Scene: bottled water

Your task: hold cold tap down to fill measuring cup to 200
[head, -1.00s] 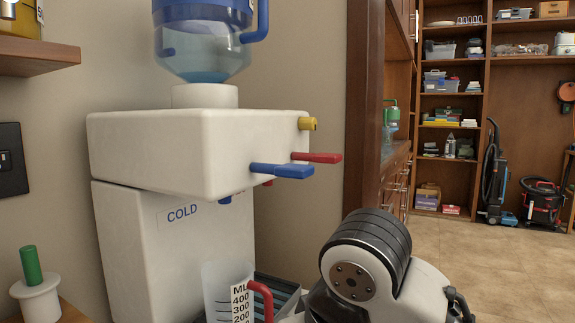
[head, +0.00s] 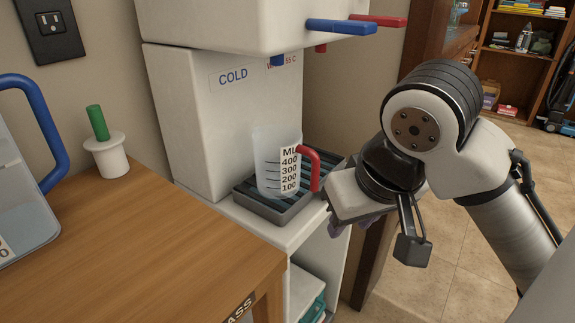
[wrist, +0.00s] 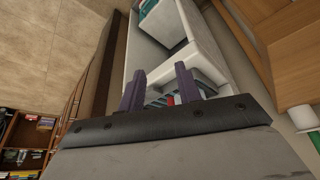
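The clear measuring cup (head: 268,165) with a red handle (head: 314,168) stands upright on the drip tray (head: 268,210), with its number scale facing me. I see no clear water line in it. The blue cold tap lever (head: 340,27) sticks out above, and the blue spout (head: 277,61) is over the cup. My gripper is just right of the cup and below the levers, its fingers mostly hidden in the head view. In the wrist view, my gripper (wrist: 160,88) has its two purple fingers apart, with a bit of red (wrist: 170,100) visible between them.
A red lever (head: 380,20) sits beside the blue one. A wooden table (head: 150,240) at front left holds a green-handled white object (head: 105,150) and a blue-handled clear container (head: 25,200). The dispenser stand has an open shelf below. Open floor lies to the right.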

